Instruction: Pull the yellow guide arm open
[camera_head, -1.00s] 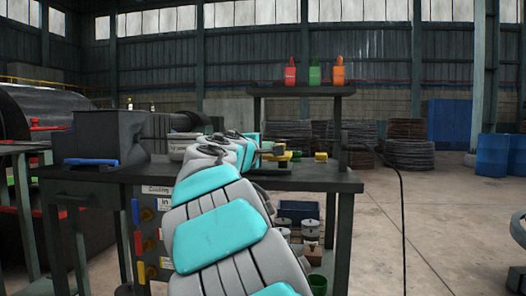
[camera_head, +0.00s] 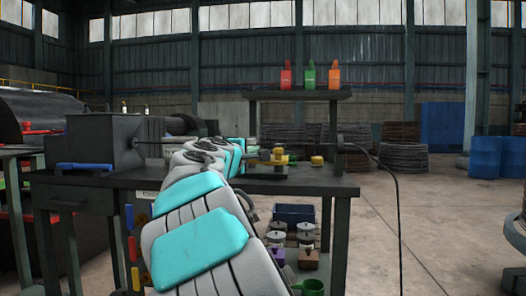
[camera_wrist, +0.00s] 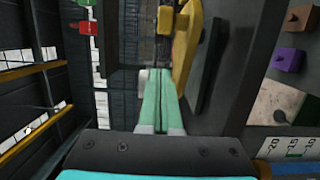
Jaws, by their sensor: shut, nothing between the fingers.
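The yellow guide arm (camera_wrist: 187,45) shows as a long yellow bar in the upper middle of the wrist view. In the head view yellow parts (camera_head: 279,159) show on the bench just right of my gripper, too small to tell the arm's exact angle. My gripper (camera_wrist: 158,75) has its pale green fingers together, with nothing between them. The fingertips lie just left of the yellow bar in the wrist view; I cannot tell whether they touch it. In the head view my own arm links hide part of the bench, and the fingertips are hard to make out.
The dark bench (camera_head: 320,184) carries a grey box housing (camera_head: 103,139) at left and a small yellow knob (camera_head: 317,160) at right. A raised shelf holds red, green and orange bottles (camera_head: 309,75). A black cable (camera_head: 392,185) hangs at the bench's right; open floor lies beyond.

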